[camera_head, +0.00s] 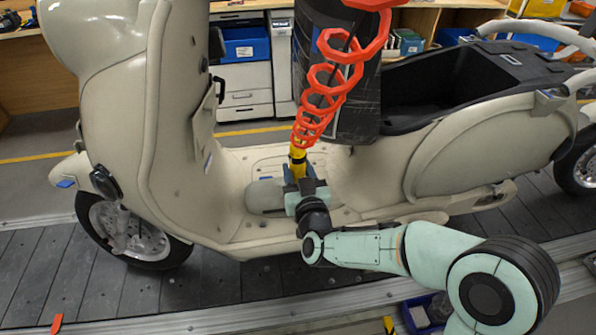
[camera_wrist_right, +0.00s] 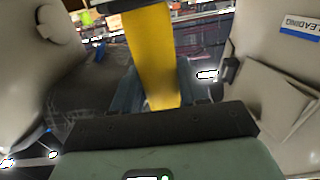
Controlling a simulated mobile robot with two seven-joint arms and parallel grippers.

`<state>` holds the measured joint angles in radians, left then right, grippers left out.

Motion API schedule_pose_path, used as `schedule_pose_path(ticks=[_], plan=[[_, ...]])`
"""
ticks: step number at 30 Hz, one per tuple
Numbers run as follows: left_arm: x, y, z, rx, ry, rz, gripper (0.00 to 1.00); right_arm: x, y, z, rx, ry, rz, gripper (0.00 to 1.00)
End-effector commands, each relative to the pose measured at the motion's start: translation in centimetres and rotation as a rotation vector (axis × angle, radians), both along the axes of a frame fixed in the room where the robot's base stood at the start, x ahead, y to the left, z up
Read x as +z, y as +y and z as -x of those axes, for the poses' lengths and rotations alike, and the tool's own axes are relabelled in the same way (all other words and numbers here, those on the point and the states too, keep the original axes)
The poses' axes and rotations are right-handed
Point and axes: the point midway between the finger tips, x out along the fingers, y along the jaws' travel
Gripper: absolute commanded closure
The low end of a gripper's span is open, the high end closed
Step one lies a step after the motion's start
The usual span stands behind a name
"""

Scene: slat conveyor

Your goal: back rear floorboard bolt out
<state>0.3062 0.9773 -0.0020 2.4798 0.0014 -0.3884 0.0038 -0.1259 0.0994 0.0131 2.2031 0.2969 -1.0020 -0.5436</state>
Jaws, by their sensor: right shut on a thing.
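My right gripper (camera_head: 297,172) is shut on a yellow tool (camera_head: 297,154) that hangs from a red coiled hose. The wrist view shows the yellow tool (camera_wrist_right: 155,62) between the two dark fingers (camera_wrist_right: 157,88). The gripper is above the floorboard (camera_head: 240,166) of a cream scooter (camera_head: 360,190). The gripper and my right forearm cover part of the floorboard. The tool's lower end is hidden behind the gripper, so I cannot tell whether it touches a bolt. I cannot pick out the rear floorboard bolt. My left gripper is not in view.
The scooter stands upright on a dark slat conveyor (camera_head: 100,290). Its leg shield (camera_head: 180,110) rises left of the gripper, and its open black seat compartment (camera_head: 440,85) is at right. A blue bin (camera_head: 245,44) and white drawers (camera_head: 246,97) stand behind. Another blue bin (camera_head: 418,316) is at the front.

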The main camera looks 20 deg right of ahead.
Motion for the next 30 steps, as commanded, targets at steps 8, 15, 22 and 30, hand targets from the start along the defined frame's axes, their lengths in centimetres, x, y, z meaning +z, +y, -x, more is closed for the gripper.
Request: schedule_pose_path(ticks=[8,15,22,30], plan=[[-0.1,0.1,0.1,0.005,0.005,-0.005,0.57,0.5,0.0,0.0,-0.001,0.000,-0.001,1.00],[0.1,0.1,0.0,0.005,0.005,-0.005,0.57,1.0,0.0,0.0,0.000,0.000,-0.001,1.00],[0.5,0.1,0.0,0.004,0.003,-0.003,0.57,1.4,0.0,0.0,-0.001,-0.001,-0.001,1.00],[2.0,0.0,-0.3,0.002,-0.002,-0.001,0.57,3.4,0.0,0.0,-0.001,-0.003,0.000,1.00]])
